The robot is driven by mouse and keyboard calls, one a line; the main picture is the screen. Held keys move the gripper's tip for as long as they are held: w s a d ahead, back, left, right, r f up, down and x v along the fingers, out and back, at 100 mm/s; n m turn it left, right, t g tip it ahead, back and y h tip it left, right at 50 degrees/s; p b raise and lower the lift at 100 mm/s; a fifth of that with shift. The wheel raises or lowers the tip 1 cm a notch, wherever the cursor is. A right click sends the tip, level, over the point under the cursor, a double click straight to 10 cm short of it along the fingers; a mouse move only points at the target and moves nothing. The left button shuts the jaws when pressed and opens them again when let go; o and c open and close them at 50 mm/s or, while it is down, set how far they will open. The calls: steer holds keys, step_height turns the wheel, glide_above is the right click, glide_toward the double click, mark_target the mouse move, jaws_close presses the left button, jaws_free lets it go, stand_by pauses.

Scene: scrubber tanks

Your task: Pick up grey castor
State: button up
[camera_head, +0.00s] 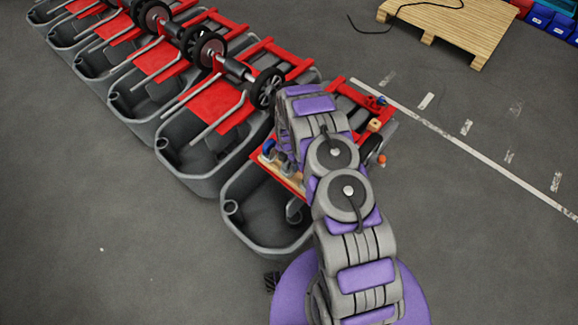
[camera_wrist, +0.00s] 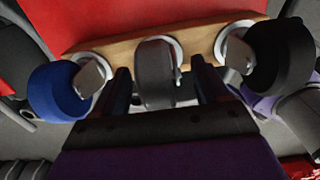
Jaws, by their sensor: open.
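The grey castor (camera_wrist: 154,75) stands in the middle of a wooden strip (camera_wrist: 113,48), in front of a pale round plate, in the wrist view. My gripper (camera_wrist: 160,67) is open, with one dark finger on each side of the castor; I cannot tell whether either touches it. A blue castor (camera_wrist: 58,92) sits to the left and a black castor (camera_wrist: 281,56) to the right on the same strip. In the head view my arm hides the grey castor and the gripper tips; the blue castor (camera_head: 268,147) shows just left of the arm.
The strip lies on a red frame (camera_wrist: 160,18) over a grey scrubber tank (camera_head: 268,220). A row of similar tanks (camera_head: 190,165) runs to the upper left. A wooden pallet (camera_head: 455,22) lies at the upper right. The floor on the right is mostly clear.

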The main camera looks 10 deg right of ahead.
steer(key=shift+a+f, duration=0.1)
steer(key=shift+f, duration=0.2)
steer(key=shift+a+r, duration=0.1)
steer(key=shift+a, duration=0.05)
steer(key=shift+a, duration=0.1)
steer(key=c, duration=1.3)
